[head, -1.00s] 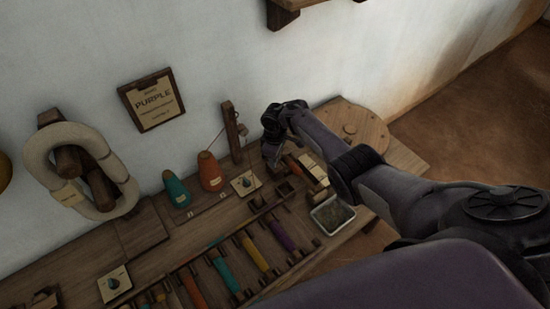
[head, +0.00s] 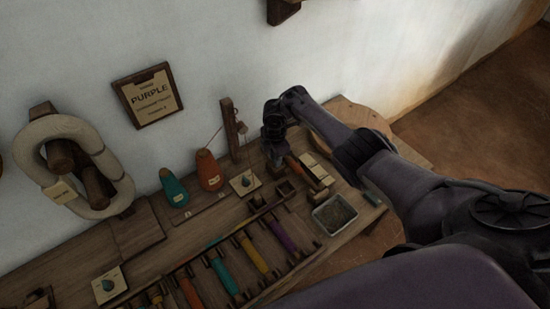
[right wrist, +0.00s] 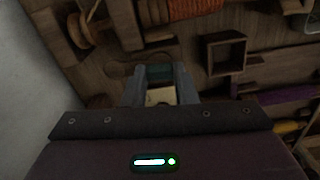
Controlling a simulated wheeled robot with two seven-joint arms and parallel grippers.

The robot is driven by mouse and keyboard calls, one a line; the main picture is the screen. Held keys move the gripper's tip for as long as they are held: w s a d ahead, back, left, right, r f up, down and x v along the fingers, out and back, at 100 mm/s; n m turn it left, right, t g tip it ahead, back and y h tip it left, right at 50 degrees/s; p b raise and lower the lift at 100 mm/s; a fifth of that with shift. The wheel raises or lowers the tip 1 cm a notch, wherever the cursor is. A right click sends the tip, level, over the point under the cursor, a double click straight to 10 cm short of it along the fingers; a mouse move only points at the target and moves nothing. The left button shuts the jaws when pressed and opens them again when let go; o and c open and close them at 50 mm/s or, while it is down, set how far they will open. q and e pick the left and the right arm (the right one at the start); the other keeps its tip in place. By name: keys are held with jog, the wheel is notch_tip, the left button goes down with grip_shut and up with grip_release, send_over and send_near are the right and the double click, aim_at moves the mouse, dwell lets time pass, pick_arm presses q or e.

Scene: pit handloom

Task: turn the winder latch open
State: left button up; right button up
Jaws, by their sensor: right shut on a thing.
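My right gripper (right wrist: 158,88) is shut on a small piece with a dark teal part (right wrist: 160,72) and a cream part (right wrist: 160,96). It sits between the fingers over a wooden plate (right wrist: 122,66) and looks to be the winder latch. Most of it is hidden by the fingers. In the head view my right gripper (head: 275,158) points down at the back of the bench, right of the wooden post (head: 231,130). The latch cannot be made out there, and its turn angle is unclear. My left gripper is not in view.
A dial plate (head: 245,183), orange cone (head: 209,170) and teal cone (head: 174,187) stand to the left. A metal tray (head: 334,214) and coloured spools (head: 252,253) are nearer the front.

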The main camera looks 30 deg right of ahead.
jog(key=shift+n, duration=0.6)
jog(key=o, duration=1)
notch_tip(320, 180, up, 8)
jog(key=shift+f+p, duration=0.1)
jog(key=shift+p, duration=0.55)
